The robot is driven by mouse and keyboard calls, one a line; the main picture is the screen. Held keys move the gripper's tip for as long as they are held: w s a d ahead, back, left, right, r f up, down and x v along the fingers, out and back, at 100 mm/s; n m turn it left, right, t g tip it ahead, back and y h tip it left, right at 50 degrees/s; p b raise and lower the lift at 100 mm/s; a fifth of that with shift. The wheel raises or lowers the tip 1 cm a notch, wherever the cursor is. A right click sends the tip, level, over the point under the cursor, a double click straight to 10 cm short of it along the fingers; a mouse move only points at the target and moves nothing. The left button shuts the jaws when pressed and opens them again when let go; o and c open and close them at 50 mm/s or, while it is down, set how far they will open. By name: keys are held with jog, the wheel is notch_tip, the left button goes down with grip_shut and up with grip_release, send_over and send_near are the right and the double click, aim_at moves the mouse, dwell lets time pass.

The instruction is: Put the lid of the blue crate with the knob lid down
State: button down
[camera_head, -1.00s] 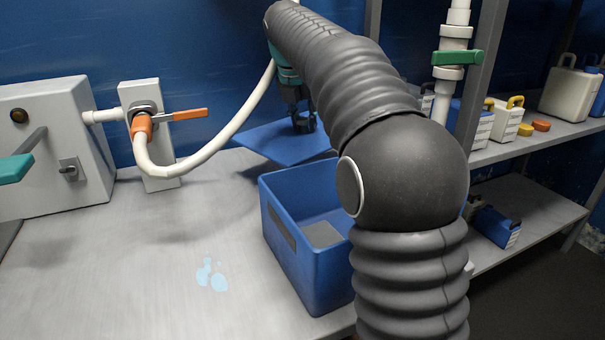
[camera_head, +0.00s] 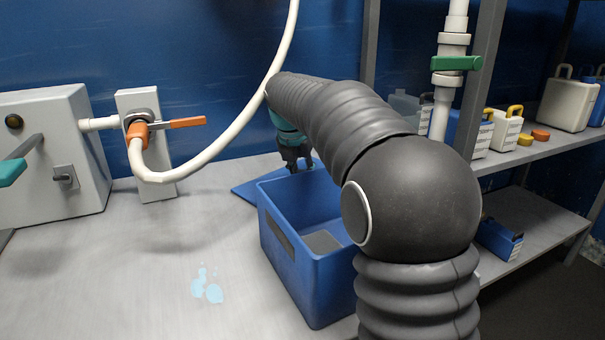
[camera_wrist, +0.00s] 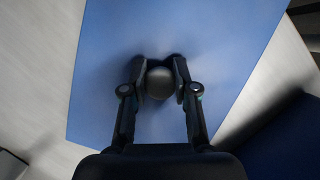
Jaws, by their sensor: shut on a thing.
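The blue lid (camera_head: 246,192) lies low behind the blue crate, at or close to the worktop; I cannot tell whether it touches. Its flat top fills much of the wrist view (camera_wrist: 110,50). My gripper (camera_head: 295,168) is shut on the round dark knob (camera_wrist: 159,84) at the middle of the lid. The blue crate (camera_head: 290,268) stands open on the worktop in front of the lid, with a grey patch visible on its floor. The crate hides part of the lid in the head view, and my arm hides the crate's right side.
A white hose (camera_head: 225,140) with an orange valve handle (camera_head: 187,122) hangs at the back left. Shelves with white containers (camera_head: 505,130) and a pipe with a green handle (camera_head: 456,63) stand at right.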

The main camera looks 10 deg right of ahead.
jog(key=c, duration=0.9)
grip_release()
jog(key=p+v, duration=0.1)
jog(key=v, duration=1.1)
jog(key=shift+p, duration=0.4)
jog(key=shift+f, duration=0.1)
